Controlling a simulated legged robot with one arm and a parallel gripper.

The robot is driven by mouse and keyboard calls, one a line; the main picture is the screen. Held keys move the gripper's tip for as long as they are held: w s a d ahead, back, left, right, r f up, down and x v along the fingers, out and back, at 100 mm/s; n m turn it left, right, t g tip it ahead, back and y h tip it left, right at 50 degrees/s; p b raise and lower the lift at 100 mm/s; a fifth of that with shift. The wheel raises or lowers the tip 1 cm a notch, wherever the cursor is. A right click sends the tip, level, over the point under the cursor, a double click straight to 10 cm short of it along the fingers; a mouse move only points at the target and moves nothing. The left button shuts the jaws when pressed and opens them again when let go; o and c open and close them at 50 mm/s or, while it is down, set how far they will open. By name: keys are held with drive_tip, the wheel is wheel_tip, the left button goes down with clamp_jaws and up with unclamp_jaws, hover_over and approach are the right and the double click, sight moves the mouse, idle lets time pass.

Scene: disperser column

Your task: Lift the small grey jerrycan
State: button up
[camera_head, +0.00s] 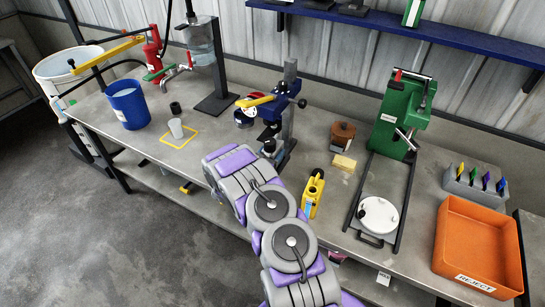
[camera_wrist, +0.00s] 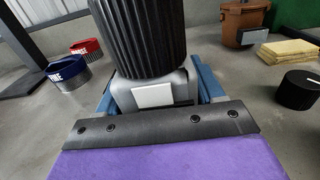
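A grey body with a white label, seemingly the small grey jerrycan (camera_wrist: 153,94), is in the middle of the wrist view. A large black ribbed part above it hides its top and runs out of the picture. The blue fingers of my gripper (camera_wrist: 155,101) stand close along its left and right sides. I cannot tell whether they press on it, or whether it touches the bench. In the head view my gripper (camera_head: 268,152) is at the blue press stand (camera_head: 285,105), and the can is too small and covered to make out clearly.
Red (camera_wrist: 86,46) and blue (camera_wrist: 66,72) tubs are left in the wrist view; a black cylinder (camera_wrist: 298,90) is right. An orange tray (camera_head: 478,235) is far right.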

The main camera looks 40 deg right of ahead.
clamp_jaws()
idle(0.4)
drive_tip(key=shift+r, duration=0.1)
